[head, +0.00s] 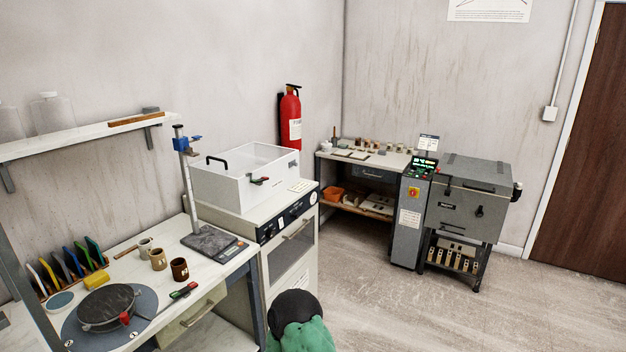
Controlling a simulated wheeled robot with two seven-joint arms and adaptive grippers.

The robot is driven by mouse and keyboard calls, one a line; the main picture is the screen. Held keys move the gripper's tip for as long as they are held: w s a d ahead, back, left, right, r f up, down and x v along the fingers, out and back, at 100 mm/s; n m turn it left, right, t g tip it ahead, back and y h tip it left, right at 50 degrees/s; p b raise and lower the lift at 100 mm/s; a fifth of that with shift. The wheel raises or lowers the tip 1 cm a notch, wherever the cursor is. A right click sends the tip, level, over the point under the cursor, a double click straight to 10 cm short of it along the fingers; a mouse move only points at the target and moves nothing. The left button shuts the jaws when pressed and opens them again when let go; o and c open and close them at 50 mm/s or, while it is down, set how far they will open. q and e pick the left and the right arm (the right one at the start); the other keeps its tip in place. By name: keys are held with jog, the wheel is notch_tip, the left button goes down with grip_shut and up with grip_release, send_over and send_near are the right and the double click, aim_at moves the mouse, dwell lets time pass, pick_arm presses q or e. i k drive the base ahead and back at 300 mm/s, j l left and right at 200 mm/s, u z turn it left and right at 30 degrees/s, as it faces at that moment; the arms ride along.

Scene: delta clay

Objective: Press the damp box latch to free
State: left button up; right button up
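The damp box appears to be the white box (222,191) with a clear lid (255,157), standing on top of a white cabinet with a dark control panel. The lid looks closed and has a black handle (217,160) on its left side. Neither of my grippers is in view.
A workbench (215,262) at left holds a height gauge (187,185), several cups and a round turntable (90,325). A grey kiln (468,205) stands at right. The floor (400,305) is clear.

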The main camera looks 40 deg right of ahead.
aim_at(254, 181)
jog(key=z, duration=1.1)
jog(key=i+l, duration=0.2)
jog(key=i, duration=0.6)
jog(key=i+l+z, duration=0.15)
jog(key=i, duration=0.6)
